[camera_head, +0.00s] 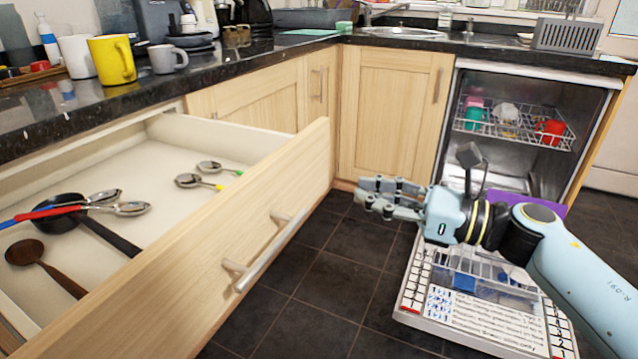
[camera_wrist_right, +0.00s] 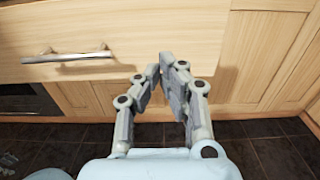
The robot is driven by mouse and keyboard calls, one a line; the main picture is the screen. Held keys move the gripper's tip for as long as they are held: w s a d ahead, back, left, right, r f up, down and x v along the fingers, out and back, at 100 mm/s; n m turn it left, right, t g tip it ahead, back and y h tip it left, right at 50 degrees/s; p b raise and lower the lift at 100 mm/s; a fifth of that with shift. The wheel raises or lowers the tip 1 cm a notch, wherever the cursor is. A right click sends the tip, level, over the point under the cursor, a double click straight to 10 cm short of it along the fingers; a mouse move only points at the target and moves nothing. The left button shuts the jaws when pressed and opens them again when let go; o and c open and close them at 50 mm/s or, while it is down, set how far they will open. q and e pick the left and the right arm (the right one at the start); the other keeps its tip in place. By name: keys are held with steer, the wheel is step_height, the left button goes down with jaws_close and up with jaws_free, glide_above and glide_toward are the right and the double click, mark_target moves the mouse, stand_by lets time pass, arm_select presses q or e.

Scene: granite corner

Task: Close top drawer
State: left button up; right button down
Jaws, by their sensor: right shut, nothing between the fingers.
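The top drawer (camera_head: 225,235) is pulled open at the left in the head view. Its light wood front carries a metal bar handle (camera_head: 270,250). Spoons and ladles lie inside it. My right gripper (camera_head: 362,194) is to the right of the drawer front, apart from it, with its fingers pointing left toward it. In the right wrist view the drawer front (camera_wrist_right: 180,40) fills the upper part, with the handle (camera_wrist_right: 68,56) to the left of my right fingers (camera_wrist_right: 160,72). The fingers are shut and empty. My left gripper is not in view.
An open dishwasher (camera_head: 530,80) with cups on its rack stands at the back right. A printed white panel (camera_head: 470,315) lies below my right arm. Mugs, including a yellow one (camera_head: 112,60), stand on the dark counter (camera_head: 235,68). Tiled floor (camera_head: 330,270) shows beside the drawer.

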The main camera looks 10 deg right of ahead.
mark_target(304, 179)
steer(key=x, duration=0.8)
steer(key=shift+w+a, duration=0.25)
steer(key=shift+a, duration=0.05)
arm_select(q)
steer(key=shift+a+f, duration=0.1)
arm_select(e)
steer(key=shift+w+f, duration=0.1)
